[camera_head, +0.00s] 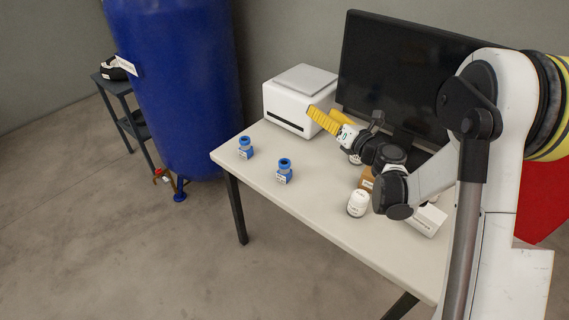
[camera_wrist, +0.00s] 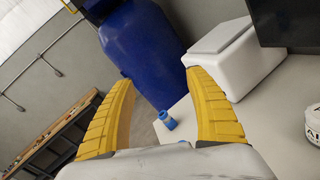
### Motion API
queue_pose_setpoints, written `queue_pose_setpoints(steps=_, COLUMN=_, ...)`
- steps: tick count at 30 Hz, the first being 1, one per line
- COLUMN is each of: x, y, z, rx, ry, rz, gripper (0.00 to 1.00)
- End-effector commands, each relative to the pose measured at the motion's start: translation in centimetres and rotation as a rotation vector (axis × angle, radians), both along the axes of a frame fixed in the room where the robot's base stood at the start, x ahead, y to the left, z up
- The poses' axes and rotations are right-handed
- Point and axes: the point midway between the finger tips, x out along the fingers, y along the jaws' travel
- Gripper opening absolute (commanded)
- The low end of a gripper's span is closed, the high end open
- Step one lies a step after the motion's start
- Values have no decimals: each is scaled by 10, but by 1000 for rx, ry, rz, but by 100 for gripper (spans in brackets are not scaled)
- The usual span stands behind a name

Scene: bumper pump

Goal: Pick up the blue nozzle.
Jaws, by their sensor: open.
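Two small blue nozzle-like pieces stand upright on the white table (camera_head: 330,215). One blue nozzle (camera_head: 245,147) is near the table's far left corner; the other blue nozzle (camera_head: 284,171) is nearer the middle of the left part. Both seem to carry a small white label. My gripper (camera_head: 318,116) is above the table in front of the white printer, to the right of both pieces. In the wrist view my gripper (camera_wrist: 160,80) has its yellow fingers spread apart with nothing held. One blue nozzle (camera_wrist: 167,119) shows beyond and between the fingers; a trace of blue shows lower down.
A white printer (camera_head: 290,105) and a black monitor (camera_head: 390,75) stand at the table's back. A white jar (camera_head: 357,204), a brown box (camera_head: 367,178) and a white box (camera_head: 431,221) are on the right. A blue tank (camera_head: 180,90) stands beyond the left edge.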

Motion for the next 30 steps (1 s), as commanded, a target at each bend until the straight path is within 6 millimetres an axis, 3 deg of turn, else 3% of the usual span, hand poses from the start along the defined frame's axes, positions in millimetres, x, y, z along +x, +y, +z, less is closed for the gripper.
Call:
queue_pose_setpoints(steps=1, x=-3, y=10, z=-40, rx=-106, ry=-20, rz=67, gripper=64)
queue_pose_setpoints(steps=3, x=-14, y=23, z=-90, rx=-248, ry=-44, rz=164, gripper=64)
queue_pose_setpoints(steps=6, x=-29, y=32, z=-146, rx=-396, ry=-65, rz=272, gripper=64)
queue_pose_setpoints(steps=9, x=-41, y=36, z=-181, rx=-482, ry=-76, rz=341, gripper=64)
queue_pose_setpoints(steps=14, x=-43, y=46, z=-202, rx=-524, ry=-81, rz=380, gripper=64)
queue_pose_setpoints(steps=21, x=-20, y=75, z=-213, rx=-523, ry=-81, rz=380, gripper=64)
queue_pose_setpoints(steps=30, x=1, y=96, z=-225, rx=-521, ry=-80, rz=377, gripper=64)
